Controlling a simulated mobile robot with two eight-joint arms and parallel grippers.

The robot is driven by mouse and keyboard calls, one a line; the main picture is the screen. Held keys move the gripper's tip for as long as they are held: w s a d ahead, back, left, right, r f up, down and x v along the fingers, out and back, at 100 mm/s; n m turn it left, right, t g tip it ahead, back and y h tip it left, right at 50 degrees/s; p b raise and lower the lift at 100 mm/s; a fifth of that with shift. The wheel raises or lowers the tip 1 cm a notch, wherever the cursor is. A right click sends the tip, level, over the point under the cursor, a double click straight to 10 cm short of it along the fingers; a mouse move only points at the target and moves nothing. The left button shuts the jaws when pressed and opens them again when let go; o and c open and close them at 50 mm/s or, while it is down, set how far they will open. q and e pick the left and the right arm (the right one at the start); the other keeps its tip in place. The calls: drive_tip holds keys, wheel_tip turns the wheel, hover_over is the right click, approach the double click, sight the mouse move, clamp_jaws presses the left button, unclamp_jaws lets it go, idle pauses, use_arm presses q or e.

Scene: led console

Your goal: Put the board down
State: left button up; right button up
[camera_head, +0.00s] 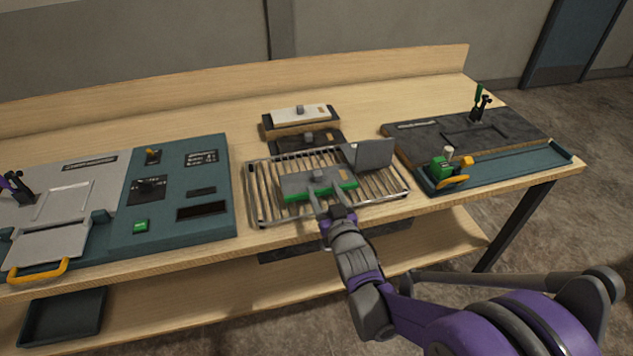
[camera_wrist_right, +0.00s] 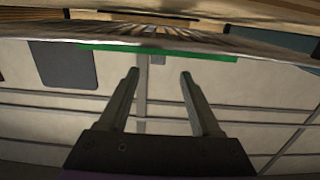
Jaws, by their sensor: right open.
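My right gripper (camera_head: 331,192) is at the board's green front edge. In the right wrist view the two fingers (camera_wrist_right: 160,75) are spread apart with nothing held between them, and the green edge (camera_wrist_right: 165,51) runs just beyond their tips. I cannot tell whether the fingertips touch the board. My left gripper is not in view.
A teal console (camera_head: 218,167) with switches stands left, a grey panel and yellow handle (camera_head: 40,270) beside it. A grey upright plate (camera_head: 372,154) is at the rack's right. Behind are white and dark blocks (camera_head: 300,115). A dark fixture (camera_head: 415,142) and teal tray (camera_head: 520,170) lie right.

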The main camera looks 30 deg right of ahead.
sight(319, 178)
drive_tip(key=x, duration=0.5)
drive_tip(key=shift+w+d+f, duration=0.1)
drive_tip(key=shift+d+f, duration=0.05)
drive_tip(key=shift+f, duration=0.2)
clamp_jaws()
